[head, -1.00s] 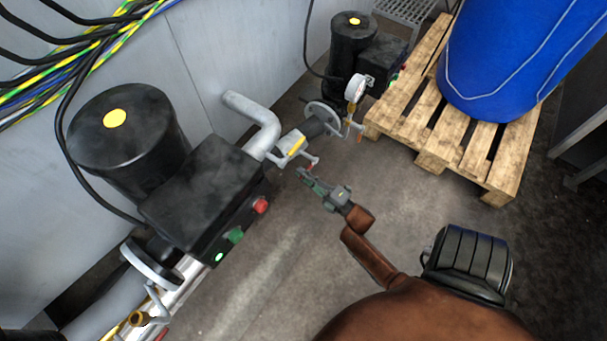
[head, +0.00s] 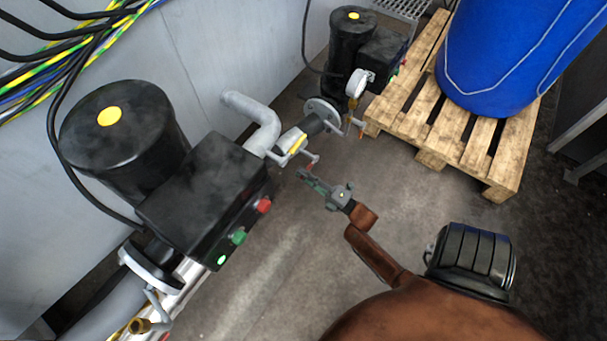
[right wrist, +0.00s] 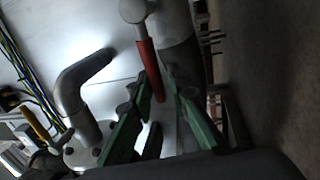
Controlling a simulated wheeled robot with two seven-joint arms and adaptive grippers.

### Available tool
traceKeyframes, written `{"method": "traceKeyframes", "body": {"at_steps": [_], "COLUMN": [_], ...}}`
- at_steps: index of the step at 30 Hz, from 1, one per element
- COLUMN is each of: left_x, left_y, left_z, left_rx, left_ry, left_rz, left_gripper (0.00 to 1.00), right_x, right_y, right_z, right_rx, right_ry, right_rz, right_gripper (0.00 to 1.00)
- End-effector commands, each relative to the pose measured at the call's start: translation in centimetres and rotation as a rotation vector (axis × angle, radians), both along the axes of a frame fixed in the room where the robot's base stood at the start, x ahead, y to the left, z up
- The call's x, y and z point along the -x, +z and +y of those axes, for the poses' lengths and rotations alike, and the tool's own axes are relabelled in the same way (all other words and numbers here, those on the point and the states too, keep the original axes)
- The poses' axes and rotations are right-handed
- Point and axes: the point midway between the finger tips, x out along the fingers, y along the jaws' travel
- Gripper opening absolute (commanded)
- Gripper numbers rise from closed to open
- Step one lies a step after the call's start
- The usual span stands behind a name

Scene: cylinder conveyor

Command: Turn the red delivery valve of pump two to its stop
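The red valve lever (right wrist: 150,70) hangs from a grey valve stem in the right wrist view. Its tip shows small in the head view (head: 312,165), beside the pipe between the two pumps. My right gripper (head: 303,175) is just below the lever in the head view. In the right wrist view its two green fingers (right wrist: 156,84) stand apart, with the lever's lower end between their tips. I cannot tell whether a finger touches it. No pump number is readable. My left gripper is not in view.
A near black pump (head: 200,200) stands left and a far one (head: 352,45) at the back. A pressure gauge (head: 356,84) and a yellow handle (head: 298,145) are close to the lever. A wooden pallet (head: 430,160) carries a blue drum (head: 510,50). Floor below the gripper is clear.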

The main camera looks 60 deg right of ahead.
Motion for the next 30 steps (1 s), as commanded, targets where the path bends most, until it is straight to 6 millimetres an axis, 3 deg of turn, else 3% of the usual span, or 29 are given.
{"method": "traceKeyframes", "body": {"at_steps": [5, 16, 30], "left_x": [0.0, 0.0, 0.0], "left_y": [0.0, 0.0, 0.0], "left_z": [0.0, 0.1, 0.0], "left_rx": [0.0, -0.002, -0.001], "left_ry": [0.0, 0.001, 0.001], "left_rz": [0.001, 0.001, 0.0], "left_gripper": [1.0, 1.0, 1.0], "right_x": [0.0, -0.1, -0.1], "right_y": [0.1, 0.8, 8.9], "right_z": [0.0, 0.0, 0.1], "right_rx": [-0.002, 0.0, 0.002], "right_ry": [0.0, 0.001, 0.003], "right_rz": [-0.002, -0.004, -0.009], "right_gripper": [0.29, 0.29, 0.29]}}
